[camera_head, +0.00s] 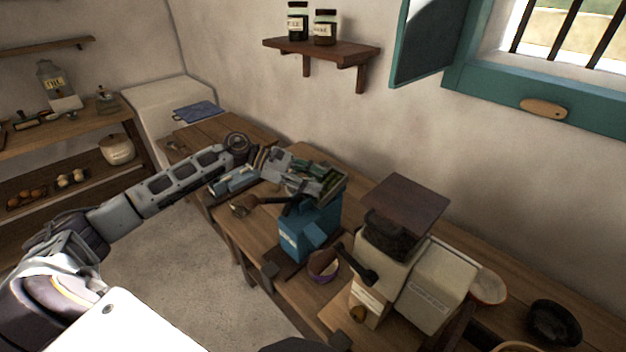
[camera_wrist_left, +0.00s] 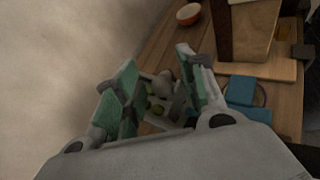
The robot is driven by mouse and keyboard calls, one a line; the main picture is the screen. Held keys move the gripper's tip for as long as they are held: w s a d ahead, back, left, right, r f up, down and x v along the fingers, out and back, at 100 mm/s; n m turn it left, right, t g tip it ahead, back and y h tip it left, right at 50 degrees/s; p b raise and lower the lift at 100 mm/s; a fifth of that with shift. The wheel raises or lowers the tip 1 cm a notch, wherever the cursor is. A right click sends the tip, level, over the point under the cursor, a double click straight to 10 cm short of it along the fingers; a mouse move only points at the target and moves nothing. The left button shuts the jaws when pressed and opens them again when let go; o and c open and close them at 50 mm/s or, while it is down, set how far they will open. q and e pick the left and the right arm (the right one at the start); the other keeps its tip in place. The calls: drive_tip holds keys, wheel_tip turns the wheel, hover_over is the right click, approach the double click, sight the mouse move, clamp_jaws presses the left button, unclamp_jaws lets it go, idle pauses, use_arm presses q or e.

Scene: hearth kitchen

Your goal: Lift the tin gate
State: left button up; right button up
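My left gripper (camera_head: 314,178) is over the top of a blue mill-like box (camera_head: 308,228) on the wooden bench. In the left wrist view, the two green-padded fingers (camera_wrist_left: 157,72) stand apart. Between and beyond them is a pale hopper or tray with several small green round things (camera_wrist_left: 157,106) and a grey lump (camera_wrist_left: 165,83). I cannot tell whether the grey lump is the tin gate; no gate shows clearly. Blue parts of the box (camera_wrist_left: 241,90) lie right of the fingers. A crank with a dark wooden knob (camera_head: 240,209) sticks out left.
A purple-rimmed bowl (camera_head: 323,266) stands before the blue box. A cream machine with a dark square top (camera_head: 402,203) stands close at right. A black bowl (camera_head: 554,322) is farther right. A wall shelf (camera_head: 322,50) holds two jars. The floor at left is clear.

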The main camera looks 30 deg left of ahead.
use_arm(q)
drive_tip(key=v, duration=1.2)
idle(0.7)
idle(0.7)
